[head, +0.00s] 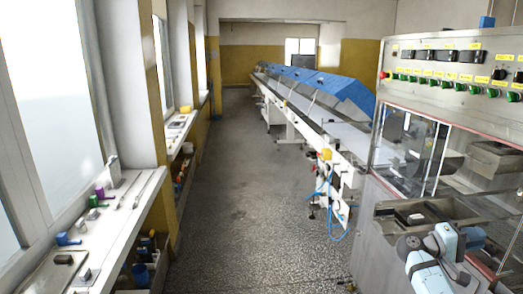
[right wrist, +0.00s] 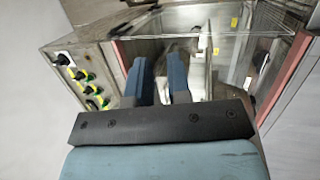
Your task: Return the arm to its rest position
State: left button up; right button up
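My right arm (head: 445,243) shows at the lower right of the head view, bent in front of the steel machine (head: 365,235). Its fingertips cannot be made out there. In the right wrist view my right gripper (right wrist: 158,72) has two blue fingers standing apart with a clear gap. Nothing is held between them. They point toward the machine's clear-walled enclosure (right wrist: 215,65); I cannot tell how near they are. My left arm and gripper are not in view.
A control panel (head: 450,65) with knobs tops the machine. A metal tray (head: 410,216) lies close beyond my right arm. A long conveyor (head: 310,120) with blue covers runs back. A cluttered windowsill (head: 125,205) lines the left. The floor (head: 235,200) between is clear.

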jog(key=s+d+r+m+g+h, duration=0.2)
jog(key=s+d+r+g, duration=0.15)
jog(key=d+r, duration=0.65)
jog(key=a+f+n+t+y, duration=0.25)
jog(key=f+n+t, duration=0.4)
jog(key=f, duration=0.45)
jog(key=a+f+n+t+y, duration=0.1)
jog(key=f+n+t+y, duration=0.3)
jog(key=f+t, duration=0.55)
jog(key=s+a+f+n+t+y, duration=0.1)
jog(key=s+a+f+y, duration=0.15)
jog(key=f, duration=0.25)
jog(key=s+a+f+n+y, duration=0.1)
jog(key=s+a+f+y, duration=0.15)
jog(key=a+f, duration=0.2)
jog(key=s+a+f+n+t+y, duration=0.1)
jog(key=s+a+f+n+y, duration=0.15)
jog(key=f, duration=0.35)
jog(key=s+a+f+m+g+y, duration=0.1)
jog(key=s+a+f+y, duration=0.2)
jog(key=s+a+y, duration=0.5)
jog(key=s+a+f+m+g+y, duration=0.15)
jog(key=s+a+f+y, duration=0.25)
jog(key=s+a, duration=0.8)
jog(key=w+a+r+m+t+p, duration=0.1)
jog(key=a+m, duration=0.4)
jog(key=a, duration=0.8)
jog(key=shift+w+a+r+t+p, duration=0.15)
jog(key=shift+w+r+t+p, duration=0.25)
jog(key=shift+w+r+t, duration=0.3)
